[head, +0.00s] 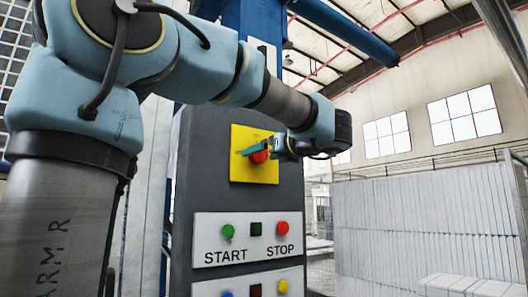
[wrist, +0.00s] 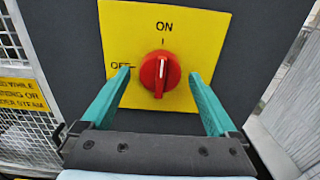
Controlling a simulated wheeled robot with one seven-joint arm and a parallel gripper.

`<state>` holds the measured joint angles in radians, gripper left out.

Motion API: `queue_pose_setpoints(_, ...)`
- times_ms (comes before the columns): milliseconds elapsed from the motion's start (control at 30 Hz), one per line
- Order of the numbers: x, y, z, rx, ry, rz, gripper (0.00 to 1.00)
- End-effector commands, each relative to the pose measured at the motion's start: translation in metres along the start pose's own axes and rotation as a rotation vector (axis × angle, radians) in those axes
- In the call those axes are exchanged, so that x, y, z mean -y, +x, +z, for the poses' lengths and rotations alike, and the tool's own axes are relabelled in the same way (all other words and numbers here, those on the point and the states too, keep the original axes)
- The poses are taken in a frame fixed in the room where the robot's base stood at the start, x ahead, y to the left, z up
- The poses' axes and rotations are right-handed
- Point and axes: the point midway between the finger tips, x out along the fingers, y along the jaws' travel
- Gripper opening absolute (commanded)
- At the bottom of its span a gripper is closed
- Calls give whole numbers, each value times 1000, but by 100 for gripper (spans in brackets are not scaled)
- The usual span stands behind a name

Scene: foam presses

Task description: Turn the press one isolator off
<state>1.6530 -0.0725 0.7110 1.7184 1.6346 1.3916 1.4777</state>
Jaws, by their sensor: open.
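The isolator is a red rotary knob (wrist: 158,73) on a yellow plate (wrist: 195,22) on the dark cabinet front. Its white pointer line stands upright, toward the ON mark at the top; OFF is marked at the left. My gripper (wrist: 160,80) has its two teal fingers apart, one on each side of the knob, with gaps showing between fingers and knob. In the head view the knob (head: 259,157) is partly hidden by my gripper (head: 256,147), which is in front of the yellow plate (head: 240,134).
Below the plate is a panel (head: 247,240) with a green START button (head: 228,231), a dark square and a red STOP button (head: 282,228). Another panel (head: 240,285) is below it. Mesh (wrist: 20,108) with a yellow warning sign stands at the left. Pale stacked blocks (head: 430,220) stand at the right.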

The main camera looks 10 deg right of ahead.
Motion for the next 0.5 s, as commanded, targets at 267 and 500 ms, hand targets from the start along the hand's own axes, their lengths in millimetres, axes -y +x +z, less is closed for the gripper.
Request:
queue_pose_setpoints(267, 0, 0, 0, 0, 0, -1, 86)
queue_pose_setpoints(500, 0, 0, 0, 0, 0, -1, 59)
